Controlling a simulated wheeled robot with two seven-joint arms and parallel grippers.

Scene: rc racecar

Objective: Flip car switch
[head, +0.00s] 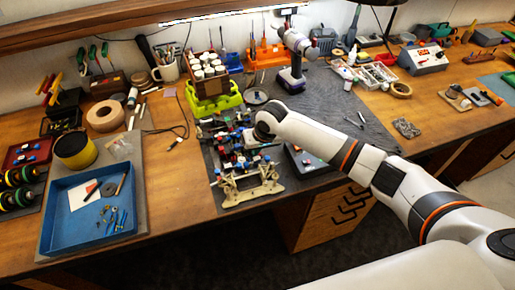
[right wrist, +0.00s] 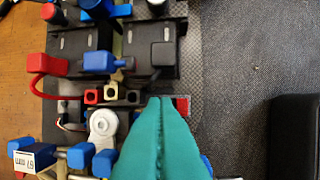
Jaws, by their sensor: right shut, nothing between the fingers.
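The RC car chassis (head: 250,185) lies on the dark mat, with its beige suspension end toward the table's front edge. Its electronics show in the right wrist view: black battery blocks (right wrist: 80,50), red and blue connectors, and a white round part (right wrist: 103,122). My right gripper (head: 250,138) is over the chassis, mostly hidden by its own wrist in the head view. In the right wrist view its teal fingers (right wrist: 160,103) are pressed together and empty. A small red part (right wrist: 182,105), possibly the switch, shows just beside the fingertips, partly covered. Contact cannot be told. My left gripper is out of view.
A blue tray (head: 60,233) with small parts stands at the left. A green crate (head: 215,103) with white-capped bottles is behind the chassis. A drill (head: 291,78) stands farther back.

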